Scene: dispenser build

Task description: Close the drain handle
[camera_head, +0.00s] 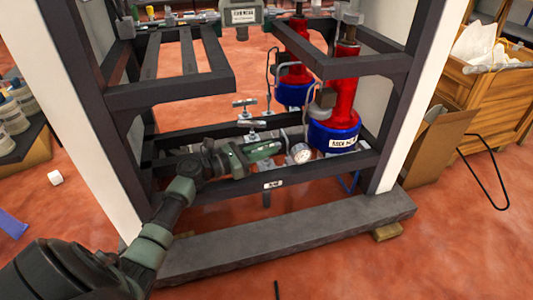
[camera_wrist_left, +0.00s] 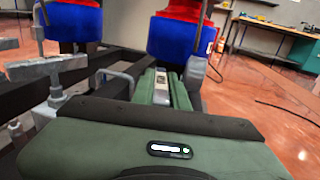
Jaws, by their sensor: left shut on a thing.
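My left gripper (camera_head: 268,150) reaches in from the lower left over the front bar of the frame. Its green fingers lie beside the pressure gauge in the head view. In the left wrist view the fingers (camera_wrist_left: 163,88) are shut on a narrow grey metal piece (camera_wrist_left: 161,86), which appears to be the drain handle. Most of that handle is hidden by the fingers, so its angle is hard to tell. A second grey T-shaped handle (camera_head: 245,102) stands farther back on the frame, clear of the gripper. My right gripper is not in view.
A red cylinder with a labelled blue base (camera_head: 333,137) stands right of the gripper, and another (camera_head: 294,92) stands behind it. A round gauge (camera_head: 301,153) is close to the fingertips. A cardboard box (camera_head: 437,145) stands right.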

